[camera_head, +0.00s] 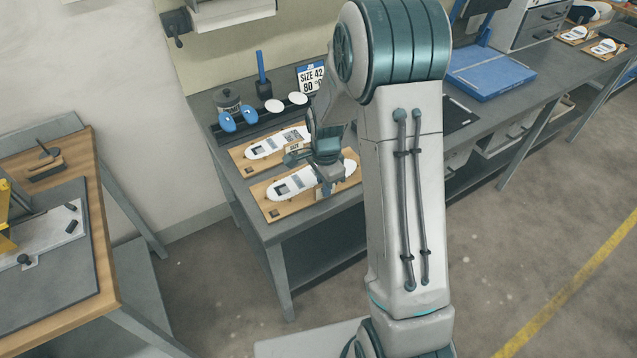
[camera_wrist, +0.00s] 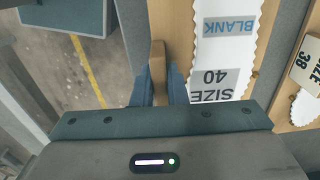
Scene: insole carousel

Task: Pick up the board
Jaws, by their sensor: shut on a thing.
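The front wooden board (camera_head: 272,209) lies on the grey bench and carries a white insole. In the wrist view the board (camera_wrist: 178,30) bears the white insole (camera_wrist: 226,62), marked "SIZE 40" and "BLANK". My gripper (camera_head: 326,190) is at the board's front right edge. In the wrist view my gripper's fingers (camera_wrist: 160,84) are shut on a brown wooden part at the board's edge, which shows between them. The fingers hide part of that grip. I cannot tell any gap between board and bench.
A second board (camera_head: 241,158) with an insole lies just behind; its "SIZE 38" tag (camera_wrist: 307,62) shows in the wrist view. Blue pads (camera_head: 238,119), a jar and a "SIZE 42" sign (camera_head: 311,78) stand farther back. A wooden-edged table (camera_head: 104,235) is at left, with open floor between.

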